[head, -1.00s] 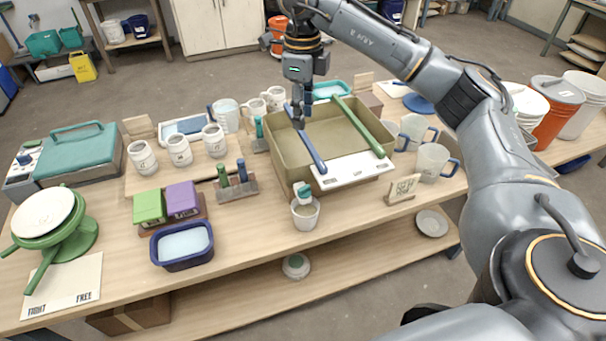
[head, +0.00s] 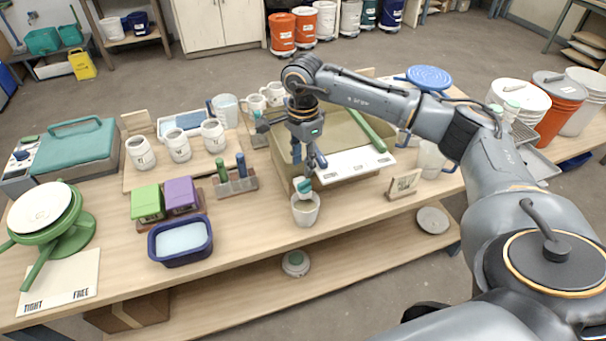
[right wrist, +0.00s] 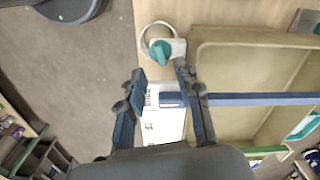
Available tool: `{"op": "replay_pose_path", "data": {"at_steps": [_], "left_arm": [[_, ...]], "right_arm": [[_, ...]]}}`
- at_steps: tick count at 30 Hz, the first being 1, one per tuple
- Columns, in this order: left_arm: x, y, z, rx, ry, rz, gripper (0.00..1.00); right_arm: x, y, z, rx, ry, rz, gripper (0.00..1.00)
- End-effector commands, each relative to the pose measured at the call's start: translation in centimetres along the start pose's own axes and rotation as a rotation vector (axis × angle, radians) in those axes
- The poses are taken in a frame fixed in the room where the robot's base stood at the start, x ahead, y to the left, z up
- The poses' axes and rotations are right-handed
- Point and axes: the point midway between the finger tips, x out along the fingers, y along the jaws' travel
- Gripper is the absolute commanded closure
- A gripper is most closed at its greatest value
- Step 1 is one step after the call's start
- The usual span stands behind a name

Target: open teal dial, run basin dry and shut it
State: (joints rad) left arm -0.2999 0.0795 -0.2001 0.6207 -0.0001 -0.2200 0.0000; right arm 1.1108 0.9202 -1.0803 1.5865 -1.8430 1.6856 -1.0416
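The tan basin (head: 340,121) stands on the table, partly hidden by my right arm. Its white spout with the teal dial (head: 304,187) sits at the near-left corner, above a whitish cup (head: 305,210). In the right wrist view the teal dial (right wrist: 160,53) lies beyond the fingertips, with the cup's rim (right wrist: 147,33) beside it. My right gripper (head: 305,160) is above the basin's near edge, just short of the dial. In the right wrist view my right gripper (right wrist: 159,78) is open, fingers apart and empty. I cannot tell the water level. My left gripper is not in view.
A blue bar (right wrist: 265,99) and a green bar (head: 367,130) lie across the basin. A white printed panel (head: 355,166) is at its near side. A small sign (head: 404,184) stands right, a peg rack (head: 236,185) left. The table front near the cup is clear.

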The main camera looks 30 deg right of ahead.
Motion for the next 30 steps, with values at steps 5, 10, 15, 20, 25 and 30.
{"op": "replay_pose_path", "data": {"at_steps": [5, 10, 15, 20, 25, 30], "left_arm": [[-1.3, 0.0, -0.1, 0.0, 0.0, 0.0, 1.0], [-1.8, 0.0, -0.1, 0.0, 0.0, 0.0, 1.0], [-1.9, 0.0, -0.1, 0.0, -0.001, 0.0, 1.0], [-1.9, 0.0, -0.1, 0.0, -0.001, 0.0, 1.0], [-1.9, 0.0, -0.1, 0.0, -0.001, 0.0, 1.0], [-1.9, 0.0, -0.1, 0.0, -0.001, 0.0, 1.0]], "right_arm": [[3.3, 0.1, 0.0, 0.001, 0.001, 0.004, 0.66], [5.5, 0.0, 0.0, 0.001, 0.001, 0.002, 0.66], [6.4, 0.0, 0.0, 0.001, 0.001, 0.0, 0.66], [6.5, 0.0, 0.0, 0.001, 0.001, -0.001, 0.66], [6.5, 0.0, 0.0, 0.001, 0.001, 0.0, 0.82], [6.5, 0.0, 0.0, 0.001, 0.001, 0.0, 1.0]]}}
